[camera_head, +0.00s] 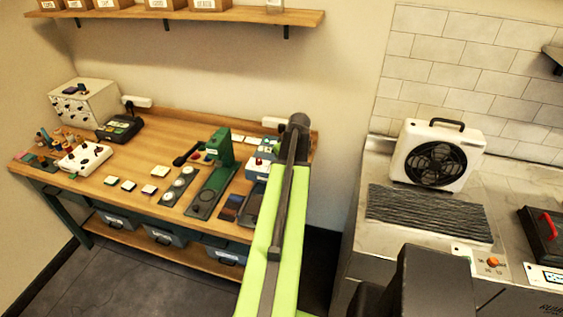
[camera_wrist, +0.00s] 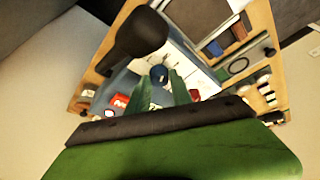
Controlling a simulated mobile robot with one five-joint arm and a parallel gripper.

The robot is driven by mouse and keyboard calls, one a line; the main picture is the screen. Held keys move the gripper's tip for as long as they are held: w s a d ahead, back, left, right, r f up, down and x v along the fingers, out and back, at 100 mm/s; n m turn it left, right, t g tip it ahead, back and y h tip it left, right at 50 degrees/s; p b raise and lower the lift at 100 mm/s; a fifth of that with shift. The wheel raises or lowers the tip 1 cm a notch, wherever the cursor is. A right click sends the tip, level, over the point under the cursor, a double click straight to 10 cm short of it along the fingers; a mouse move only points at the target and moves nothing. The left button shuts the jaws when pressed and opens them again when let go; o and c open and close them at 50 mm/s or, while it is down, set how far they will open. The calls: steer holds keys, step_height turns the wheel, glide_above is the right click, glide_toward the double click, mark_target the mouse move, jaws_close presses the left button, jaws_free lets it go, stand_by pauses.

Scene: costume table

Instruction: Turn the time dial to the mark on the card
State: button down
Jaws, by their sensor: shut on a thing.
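A blue and white box (camera_head: 262,158) with red parts on it stands at the right end of the wooden worktable, partly behind my arm. In the wrist view its pale top carries a round dark-blue dial (camera_wrist: 159,73). My gripper (camera_wrist: 160,80) has its two green fingers reaching to the dial, one on each side, and is shut on it. The dial's pointer and marks are too small and blurred to read. In the head view my arm hides the gripper. I cannot tell which card bears the mark.
A green press (camera_head: 220,150) with a black handle stands left of the box. Several small pale squares lie on the worktable (camera_head: 150,208). A fan heater (camera_head: 437,155) and a dark ribbed mat (camera_head: 428,213) are on the right counter. A floor gap separates the two.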

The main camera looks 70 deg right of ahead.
steer(key=c, duration=1.2)
jaws_free()
steer(key=shift+o, duration=0.2)
steer(key=p+v, duration=1.6)
steer(key=v, duration=0.1)
steer(key=shift+r, duration=0.2)
